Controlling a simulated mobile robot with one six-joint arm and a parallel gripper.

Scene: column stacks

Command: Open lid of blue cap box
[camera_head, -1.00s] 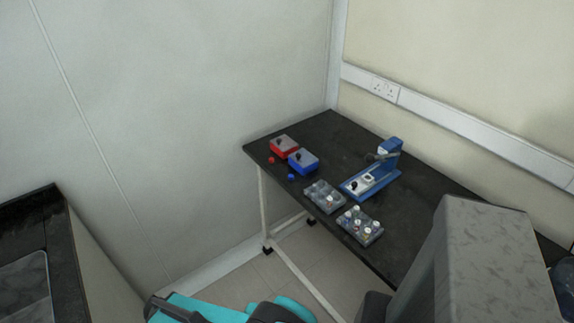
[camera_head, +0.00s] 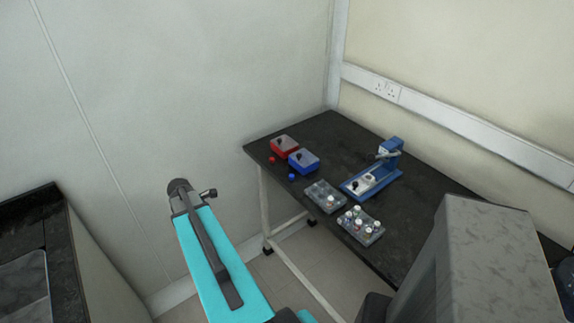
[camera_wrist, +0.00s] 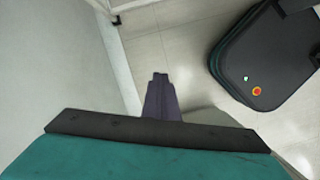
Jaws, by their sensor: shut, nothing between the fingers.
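The blue cap box (camera_head: 304,165) stands on the dark table in the head view. It has a blue body and a grey top with a dark knob, and its lid looks closed. A small blue cap (camera_head: 292,177) lies on the table just in front of it. My gripper (camera_wrist: 160,76) shows in the wrist view as narrow dark fingers, shut and empty over the floor, away from the box. In the head view my turquoise arm is raised left of the table, and I cannot make out the fingers there.
A red box (camera_head: 284,145) stands close beside the blue one, with a red cap (camera_head: 272,160) near it. Two vial racks (camera_head: 323,195) (camera_head: 352,235) and a blue device (camera_head: 372,184) stand to the right. Walls close off the back. A dark counter (camera_head: 60,240) is at left.

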